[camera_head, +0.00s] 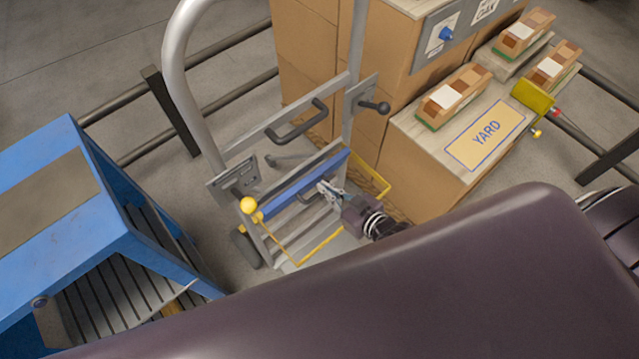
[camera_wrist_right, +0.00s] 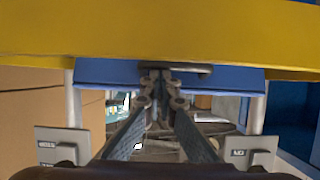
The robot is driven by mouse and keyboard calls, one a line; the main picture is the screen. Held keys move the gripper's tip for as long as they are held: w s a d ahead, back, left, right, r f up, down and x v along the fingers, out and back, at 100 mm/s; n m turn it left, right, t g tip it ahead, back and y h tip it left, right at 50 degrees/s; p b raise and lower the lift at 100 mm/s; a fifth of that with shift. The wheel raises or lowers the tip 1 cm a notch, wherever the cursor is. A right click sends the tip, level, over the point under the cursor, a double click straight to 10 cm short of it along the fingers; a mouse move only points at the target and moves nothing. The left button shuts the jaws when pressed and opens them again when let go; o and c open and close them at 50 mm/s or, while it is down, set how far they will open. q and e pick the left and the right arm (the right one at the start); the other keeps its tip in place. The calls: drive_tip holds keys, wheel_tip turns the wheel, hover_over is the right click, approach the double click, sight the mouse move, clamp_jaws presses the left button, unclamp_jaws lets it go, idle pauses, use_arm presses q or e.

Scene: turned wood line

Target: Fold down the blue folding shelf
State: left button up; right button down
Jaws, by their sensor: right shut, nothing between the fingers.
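The blue folding shelf (camera_head: 290,187) shows as a narrow blue strip across the grey cart frame, with a thin yellow rail (camera_head: 318,246) on its near side. I cannot tell its exact angle. In the right wrist view the blue panel (camera_wrist_right: 108,74) spans between two pale posts, below a wide yellow band (camera_wrist_right: 160,30) close to the camera. My right gripper (camera_head: 326,188) is at the near side of the blue strip. Its fingertips (camera_wrist_right: 160,78) are shut and empty, in front of the blue panel's middle; contact is unclear. My left gripper is out of view.
A yellow knob (camera_head: 248,205) sits at the cart's left side, and a black handle (camera_head: 297,124) behind the shelf. A blue bench (camera_head: 45,170) stands left. Cardboard boxes (camera_head: 395,65) and a YARD-labelled top with wooden blocks (camera_head: 455,95) stand right. My dark arm covers the foreground.

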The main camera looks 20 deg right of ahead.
drive_tip(key=shift+s+d+f+b, duration=0.1)
drive_tip(key=shift+s+f+b, duration=0.1)
drive_tip(key=shift+f+b, duration=0.2)
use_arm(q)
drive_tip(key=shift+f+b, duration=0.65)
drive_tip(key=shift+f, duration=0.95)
use_arm(e)
drive_tip(key=shift+s+d+f, duration=0.2)
drive_tip(key=shift+s+f, duration=0.25)
drive_tip(key=shift+s, duration=0.05)
drive_tip(key=shift+s+d+f, duration=0.15)
drive_tip(key=shift+s+f, duration=0.25)
drive_tip(key=shift+s, duration=0.1)
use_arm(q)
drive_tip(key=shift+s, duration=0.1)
use_arm(e)
drive_tip(key=v, duration=1.2)
drive_tip(key=shift+f, duration=0.2)
